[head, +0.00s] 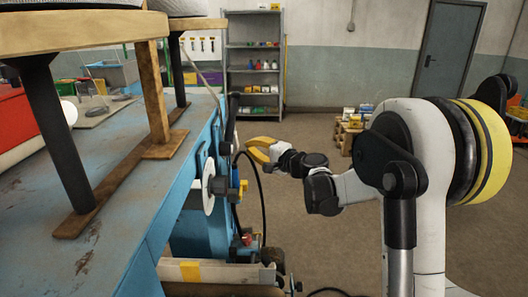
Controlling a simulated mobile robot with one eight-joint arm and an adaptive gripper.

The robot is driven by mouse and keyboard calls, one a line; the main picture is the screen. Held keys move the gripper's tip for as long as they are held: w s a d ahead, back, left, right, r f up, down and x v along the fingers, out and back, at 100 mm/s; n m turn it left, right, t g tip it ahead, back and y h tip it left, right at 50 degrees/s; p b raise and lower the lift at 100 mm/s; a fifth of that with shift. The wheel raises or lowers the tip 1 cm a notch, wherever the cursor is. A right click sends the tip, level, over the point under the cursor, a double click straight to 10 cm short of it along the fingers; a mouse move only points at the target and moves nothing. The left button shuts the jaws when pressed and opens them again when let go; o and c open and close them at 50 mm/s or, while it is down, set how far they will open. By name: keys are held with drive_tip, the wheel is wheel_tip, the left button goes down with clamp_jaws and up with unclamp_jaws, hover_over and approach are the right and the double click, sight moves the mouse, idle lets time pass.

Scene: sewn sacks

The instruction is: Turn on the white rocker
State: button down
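I cannot make out a white rocker clearly in the head view. The side of the blue workbench (158,238) carries a white disc (208,188) with a dark knob-like part and a small yellow part beside it; none of these is clearly a rocker. My gripper (256,151), with yellow fingers, is in the middle of the view, to the right of the bench side and above the disc's height. It points left toward the bench. The fingers are small and seen from the side, so I cannot tell whether they are open or shut. No held object shows.
A wooden stand (158,95) with dark legs stands on the bench. A black cable (263,190) loops down beside the bench under my gripper. A shelf (253,65) and a grey door (445,52) are at the back. The floor behind my arm is largely clear.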

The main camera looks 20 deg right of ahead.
drive_tip(key=shift+w+a+f, duration=0.1)
drive_tip(key=shift+w+a, duration=0.15)
drive_tip(key=shift+a, duration=0.45)
drive_tip(key=shift+w+a+f+b, duration=0.1)
drive_tip(key=shift+a+f+b, duration=0.15)
drive_tip(key=shift+a, duration=0.3)
